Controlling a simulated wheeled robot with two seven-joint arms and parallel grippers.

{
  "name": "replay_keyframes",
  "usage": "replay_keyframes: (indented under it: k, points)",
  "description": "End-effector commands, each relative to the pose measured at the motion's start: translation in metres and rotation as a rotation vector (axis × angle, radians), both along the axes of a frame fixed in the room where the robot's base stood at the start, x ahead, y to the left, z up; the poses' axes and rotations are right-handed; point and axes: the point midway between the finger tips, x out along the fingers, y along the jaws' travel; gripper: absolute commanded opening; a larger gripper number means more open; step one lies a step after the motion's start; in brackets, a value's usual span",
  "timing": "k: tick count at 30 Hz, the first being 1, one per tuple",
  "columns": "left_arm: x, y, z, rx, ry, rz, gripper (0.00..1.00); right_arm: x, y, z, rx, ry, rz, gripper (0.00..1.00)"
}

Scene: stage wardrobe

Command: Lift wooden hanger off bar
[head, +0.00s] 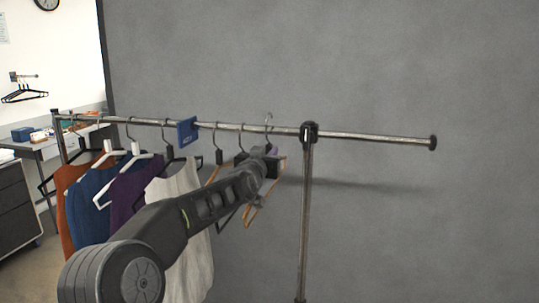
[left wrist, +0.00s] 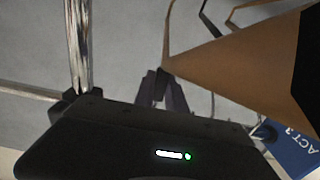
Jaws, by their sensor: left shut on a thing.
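The wooden hanger (head: 266,201) hangs tilted below my left gripper (head: 270,153) in the head view, partly hidden by my arm. Its metal hook (head: 268,118) rises above the line of the bar (head: 353,136); whether it still touches the bar I cannot tell. My left gripper is shut on the hanger near its neck. In the left wrist view the brown hanger (left wrist: 240,72) fills the right side, close to the gripper fingers (left wrist: 165,92). My right gripper is not in view.
A blue sign (head: 187,131) sits on the bar, lettered ACT in the left wrist view (left wrist: 292,150). The rack's upright (head: 304,220) stands right of my gripper. The bar's right end is empty.

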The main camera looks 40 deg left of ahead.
Motion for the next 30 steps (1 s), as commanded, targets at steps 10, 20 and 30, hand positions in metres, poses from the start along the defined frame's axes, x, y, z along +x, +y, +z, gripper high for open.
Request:
replay_keyframes:
  k: [10,20,30]
  points:
    - [-0.018,-0.007,-0.002,0.000,-0.001,-0.001,0.00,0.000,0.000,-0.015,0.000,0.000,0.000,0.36]
    - [-0.035,-0.013,-0.001,0.000,-0.001,-0.001,0.00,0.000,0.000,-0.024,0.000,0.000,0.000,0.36]
    - [-0.053,-0.018,-0.001,0.000,-0.001,0.000,0.00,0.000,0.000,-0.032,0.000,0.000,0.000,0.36]
